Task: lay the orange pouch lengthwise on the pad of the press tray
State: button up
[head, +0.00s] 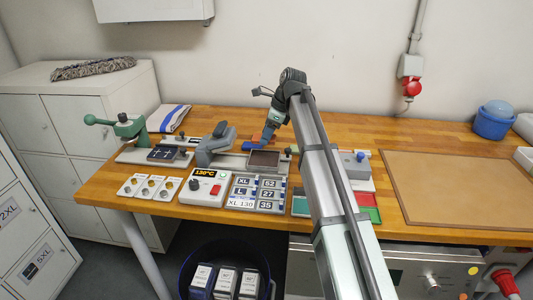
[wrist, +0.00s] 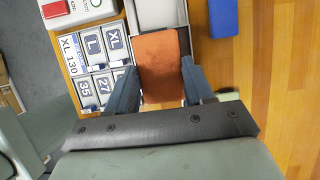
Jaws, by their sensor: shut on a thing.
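In the wrist view the orange pouch (wrist: 162,62) lies between the two fingers of my gripper (wrist: 159,68), which is shut on its sides. Its long side runs up the picture, roughly in line with the pale grey press tray (wrist: 148,12) seen past its far end. In the head view my gripper (head: 266,140) points down behind a grey-framed tray part with a brownish surface (head: 263,159). I cannot tell there whether that surface is the pad or the pouch. Whether the pouch touches the pad is hidden.
A grey press arm (head: 213,146) stands left of the tray. A control box reading 130°C (head: 205,187) and a board of size labels (head: 257,193) lie in front. A blue block (wrist: 223,18) lies beside the tray. A brown mat (head: 455,185) is at right.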

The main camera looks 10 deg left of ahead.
aim_at(263, 159)
jog(key=shift+f, duration=3.65)
jog(key=shift+f, duration=0.1)
jog(key=o, duration=1)
jog(key=shift+o, duration=0.2)
jog(key=v, duration=1.2)
jog(key=shift+d, duration=0.1)
